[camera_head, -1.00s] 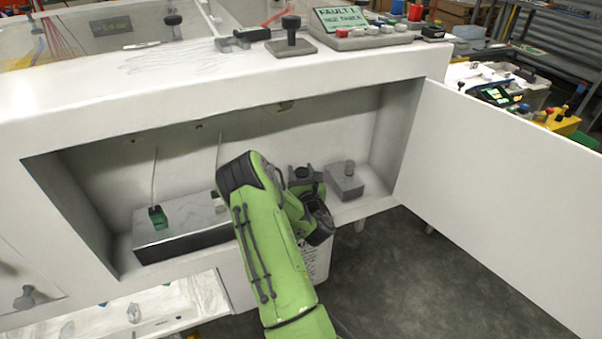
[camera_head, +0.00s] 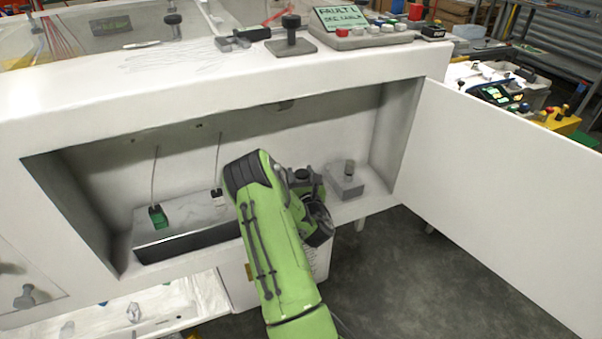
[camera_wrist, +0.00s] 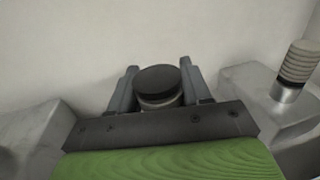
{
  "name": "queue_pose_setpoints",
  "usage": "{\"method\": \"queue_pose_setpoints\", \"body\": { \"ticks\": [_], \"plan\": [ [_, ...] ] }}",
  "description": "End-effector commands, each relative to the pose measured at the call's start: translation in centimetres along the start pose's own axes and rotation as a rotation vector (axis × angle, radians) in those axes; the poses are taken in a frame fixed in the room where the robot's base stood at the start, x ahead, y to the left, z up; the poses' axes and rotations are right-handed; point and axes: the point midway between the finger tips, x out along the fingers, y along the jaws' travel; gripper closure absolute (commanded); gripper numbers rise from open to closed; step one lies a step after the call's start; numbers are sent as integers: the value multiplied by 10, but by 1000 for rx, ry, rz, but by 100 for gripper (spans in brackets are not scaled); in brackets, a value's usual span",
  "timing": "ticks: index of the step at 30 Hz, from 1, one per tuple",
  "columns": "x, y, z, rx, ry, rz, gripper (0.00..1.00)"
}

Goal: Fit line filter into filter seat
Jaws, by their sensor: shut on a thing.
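My gripper (camera_wrist: 160,88) is shut on a round thing with a flat dark cap and a paler body, seemingly the line filter (camera_wrist: 158,79). The cap shows between the fingers; its lower end is hidden. In the head view my gripper (camera_head: 304,178) is in the open cabinet bay, left of a grey block (camera_head: 346,187). An upright ribbed pale cylinder (camera_wrist: 299,62) with a metal collar stands on that block in the wrist view. I cannot tell which part is the filter seat; whatever lies under the held thing is hidden.
The open white door (camera_head: 500,190) bounds the right side. The bay's upper edge (camera_head: 240,98) overhangs my arm.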

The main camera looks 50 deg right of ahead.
Motion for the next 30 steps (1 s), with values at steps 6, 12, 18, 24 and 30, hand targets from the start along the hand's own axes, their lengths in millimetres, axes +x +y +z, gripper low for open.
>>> {"method": "queue_pose_setpoints", "body": {
  "ticks": [6,12,18,24,30],
  "plan": [
    [0,0,-5,1,-1,0,83],
    [0,0,-10,2,-1,0,83],
    [0,0,-16,1,0,0,83],
    [0,0,-21,1,-1,-1,83],
    [0,0,-24,2,-1,0,48]
  ]
}}
